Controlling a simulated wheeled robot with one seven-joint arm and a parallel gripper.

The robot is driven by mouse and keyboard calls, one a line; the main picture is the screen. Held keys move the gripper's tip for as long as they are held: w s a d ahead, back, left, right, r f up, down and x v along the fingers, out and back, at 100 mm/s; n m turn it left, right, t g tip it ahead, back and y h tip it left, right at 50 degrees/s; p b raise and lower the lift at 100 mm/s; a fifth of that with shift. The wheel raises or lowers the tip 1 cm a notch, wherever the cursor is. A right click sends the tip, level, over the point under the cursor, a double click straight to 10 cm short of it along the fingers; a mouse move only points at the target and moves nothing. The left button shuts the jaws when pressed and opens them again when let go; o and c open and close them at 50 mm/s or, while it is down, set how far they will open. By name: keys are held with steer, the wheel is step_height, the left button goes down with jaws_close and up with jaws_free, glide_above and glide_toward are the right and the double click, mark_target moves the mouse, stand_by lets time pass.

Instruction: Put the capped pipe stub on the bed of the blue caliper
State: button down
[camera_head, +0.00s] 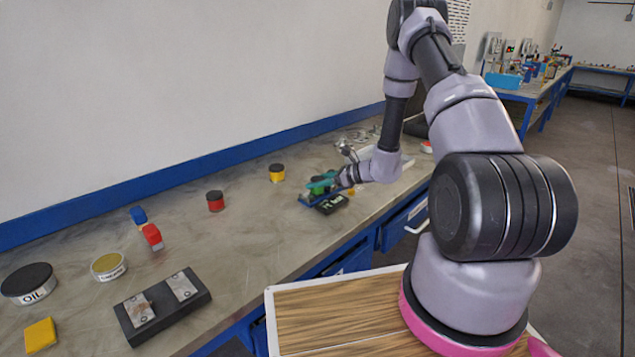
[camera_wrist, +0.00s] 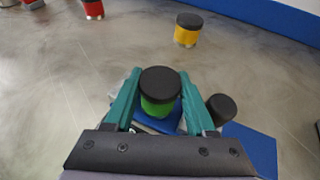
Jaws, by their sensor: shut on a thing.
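A green pipe stub with a black cap (camera_wrist: 160,90) stands upright between the teal fingers of my gripper (camera_wrist: 160,104), which is shut on it. In the head view my gripper (camera_head: 322,184) is over the bench, with green showing at its fingers. The blue caliper (camera_head: 308,199) lies right under the gripper, with a dark part bearing a light display (camera_head: 331,204) beside it. Blue caliper surface also shows below the stub in the wrist view (camera_wrist: 157,126). The fingers hide much of the caliper, and I cannot tell whether the stub's base touches its bed.
A dark-capped piece (camera_wrist: 221,108) stands close to the right finger. A yellow capped stub (camera_head: 277,173) and a red one (camera_head: 215,201) stand farther left. A wall backs the bench.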

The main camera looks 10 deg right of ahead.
steer(key=shift+f, duration=0.15)
steer(key=c, duration=0.5)
jaws_free()
